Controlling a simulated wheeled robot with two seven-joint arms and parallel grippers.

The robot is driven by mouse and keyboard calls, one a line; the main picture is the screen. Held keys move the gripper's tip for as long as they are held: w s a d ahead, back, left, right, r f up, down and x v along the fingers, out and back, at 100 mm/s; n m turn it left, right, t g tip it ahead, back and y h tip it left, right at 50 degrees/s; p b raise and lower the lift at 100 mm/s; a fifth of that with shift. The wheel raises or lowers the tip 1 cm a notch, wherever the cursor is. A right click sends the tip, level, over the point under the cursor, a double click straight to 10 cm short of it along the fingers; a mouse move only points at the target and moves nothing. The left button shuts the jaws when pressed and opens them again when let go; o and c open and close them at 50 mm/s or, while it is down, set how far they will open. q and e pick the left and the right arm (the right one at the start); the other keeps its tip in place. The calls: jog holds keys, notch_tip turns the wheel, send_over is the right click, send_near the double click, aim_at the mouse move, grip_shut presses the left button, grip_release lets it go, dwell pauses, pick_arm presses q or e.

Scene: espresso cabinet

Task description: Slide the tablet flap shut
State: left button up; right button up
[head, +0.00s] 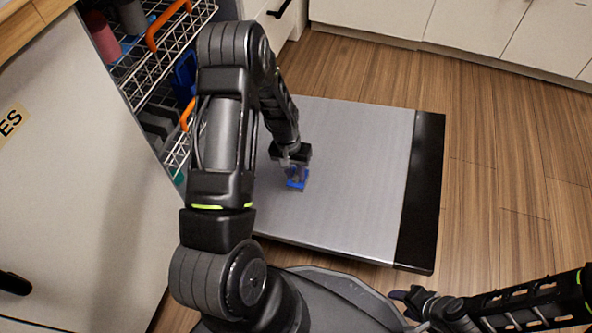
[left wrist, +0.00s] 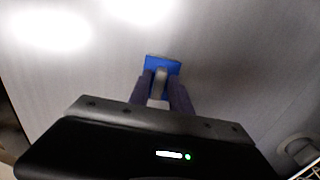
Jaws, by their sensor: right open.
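The dishwasher door (head: 360,150) lies folded down, its pale inner face up. A small blue piece, which seems to be the tablet flap (head: 298,184), sits on that face near the middle. My left gripper (head: 293,166) points down right at it. In the left wrist view the flap's blue part (left wrist: 163,62) shows just beyond my two dark fingertips (left wrist: 163,86). A light grey piece stands between the fingers; whether they grip it is unclear. The flap's near side is hidden by the fingers. My right gripper (head: 408,302) is open, low at the right, away from the door.
The dishwasher racks (head: 160,60) with cups and orange-handled parts are at the upper left. A large white panel (head: 70,150) fills the left. White cabinets (head: 470,35) line the back. Wooden floor (head: 500,170) is clear to the right of the door.

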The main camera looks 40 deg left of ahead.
pick_arm(q)
jog(key=shift+o, duration=1)
jog(key=shift+w, duration=0.1)
jog(key=shift+r, duration=0.15)
notch_tip(320, 180, up, 8)
jog(key=a+p, duration=0.1)
jog(key=p, duration=0.2)
jog(key=shift+s+f, duration=0.2)
jog(key=shift+f, duration=0.05)
